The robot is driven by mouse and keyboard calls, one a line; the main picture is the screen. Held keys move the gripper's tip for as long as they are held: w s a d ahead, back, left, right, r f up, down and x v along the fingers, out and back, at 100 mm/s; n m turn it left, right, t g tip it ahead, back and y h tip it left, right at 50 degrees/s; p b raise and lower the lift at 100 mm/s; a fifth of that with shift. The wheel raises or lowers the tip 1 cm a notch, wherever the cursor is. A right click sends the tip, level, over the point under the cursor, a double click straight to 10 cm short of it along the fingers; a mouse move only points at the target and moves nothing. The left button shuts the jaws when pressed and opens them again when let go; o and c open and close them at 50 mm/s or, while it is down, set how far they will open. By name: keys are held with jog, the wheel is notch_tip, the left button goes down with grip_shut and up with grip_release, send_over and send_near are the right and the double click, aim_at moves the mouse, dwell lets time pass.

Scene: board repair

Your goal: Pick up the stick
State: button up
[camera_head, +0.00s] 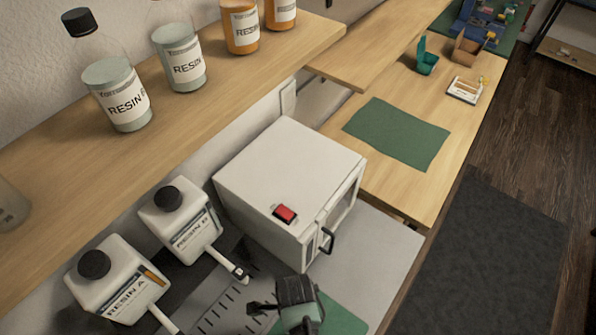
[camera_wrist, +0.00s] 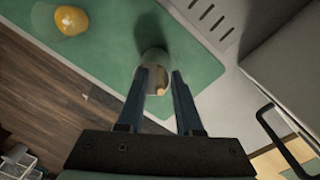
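In the wrist view a small round container (camera_wrist: 153,60), like a clear cup, stands on the green mat (camera_wrist: 105,62), with a small pale tan piece (camera_wrist: 161,91) showing at its near side. This piece may be the stick, but it is too small to be sure. My gripper (camera_wrist: 160,72) is open, its two dark fingers apart on either side of the container's near part. I cannot tell whether they touch it. In the head view my gripper (camera_head: 262,308) is low over the bench by the green mat (camera_head: 343,318), and it hides what is under it.
A white box-shaped machine (camera_head: 270,185) with a red button (camera_head: 286,213) and black door handle (camera_head: 328,240) stands close by. Resin jugs (camera_head: 180,222) are at left. A clear dish with an orange blob (camera_wrist: 72,20) lies on the mat. A shelf (camera_head: 190,110) overhangs the back.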

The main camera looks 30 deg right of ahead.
grip_shut()
